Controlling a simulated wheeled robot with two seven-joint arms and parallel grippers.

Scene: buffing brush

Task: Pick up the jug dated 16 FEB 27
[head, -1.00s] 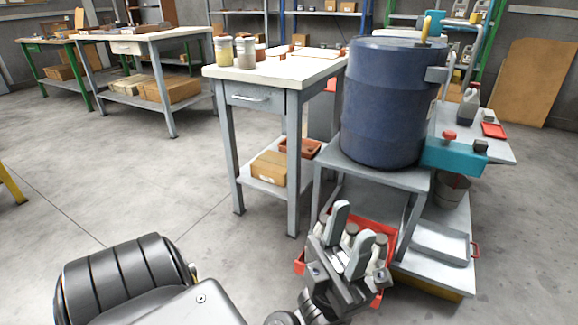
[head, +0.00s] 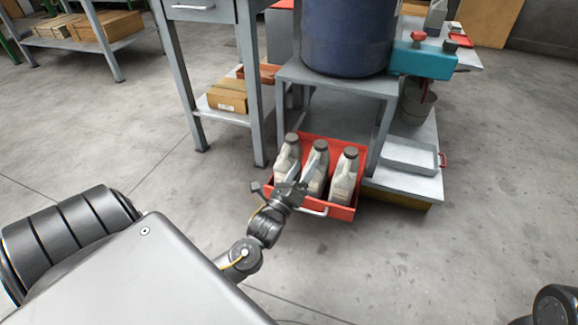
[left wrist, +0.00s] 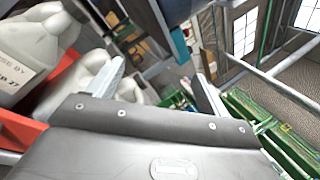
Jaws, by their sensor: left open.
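Three grey-white jugs with dark caps stand in a red bin: a left jug (head: 287,155), a middle jug (head: 316,170) and a right jug (head: 344,180). The red bin (head: 340,212) sits at the front of a grey stand. My left gripper (head: 284,188) is open at the bin's front left, in front of the left and middle jugs. In the left wrist view its fingers (left wrist: 160,80) are spread, with pale jugs beside the left finger. One jug's label (left wrist: 12,65) there is cut off and reads about "SE BY" and "P 27". No full date is legible.
A blue drum (head: 348,40) stands on the grey stand (head: 340,85) above the bin. A grey tray (head: 412,155) and a bucket (head: 417,102) are to the right. A workbench with a cardboard box (head: 228,95) is at left. Floor in front is clear.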

